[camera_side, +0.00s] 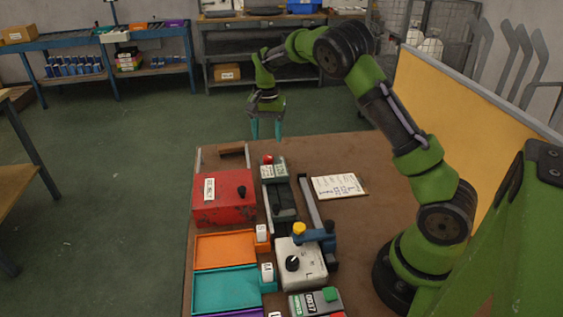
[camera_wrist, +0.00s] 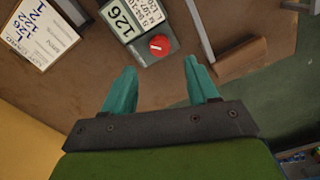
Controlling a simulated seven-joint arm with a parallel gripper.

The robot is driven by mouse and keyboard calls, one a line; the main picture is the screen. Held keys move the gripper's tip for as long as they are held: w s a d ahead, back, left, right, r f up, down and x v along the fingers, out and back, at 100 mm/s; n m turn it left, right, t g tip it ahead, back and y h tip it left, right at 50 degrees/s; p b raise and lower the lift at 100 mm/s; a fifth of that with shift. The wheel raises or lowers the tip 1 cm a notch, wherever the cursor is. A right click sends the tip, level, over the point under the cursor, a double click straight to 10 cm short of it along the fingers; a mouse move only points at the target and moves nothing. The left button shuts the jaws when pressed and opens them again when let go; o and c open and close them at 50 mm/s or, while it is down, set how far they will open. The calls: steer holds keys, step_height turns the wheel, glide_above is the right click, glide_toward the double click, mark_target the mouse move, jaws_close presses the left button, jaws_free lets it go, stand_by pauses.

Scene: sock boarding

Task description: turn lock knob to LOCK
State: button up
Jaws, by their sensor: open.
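My gripper (camera_side: 266,130) is open and empty, with its teal fingers pointing down above the far end of the bench. In the wrist view my gripper (camera_wrist: 157,75) has its fingers apart, and a round red knob with a pale mark (camera_wrist: 159,45) appears between and beyond them. This knob sits on a grey unit with a "126" label (camera_wrist: 122,20); the red knob also shows in the side view (camera_side: 268,159), below the fingers. I cannot read a LOCK mark.
A red box (camera_side: 222,212) with a black knob (camera_side: 241,191) stands left. Orange (camera_side: 225,236) and teal trays (camera_side: 224,269) lie nearer the camera. A blue clamp-like part with a yellow knob (camera_side: 299,229) stands by the white box.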

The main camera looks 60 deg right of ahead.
step_height(320, 180, up, 10)
stand_by(0.3)
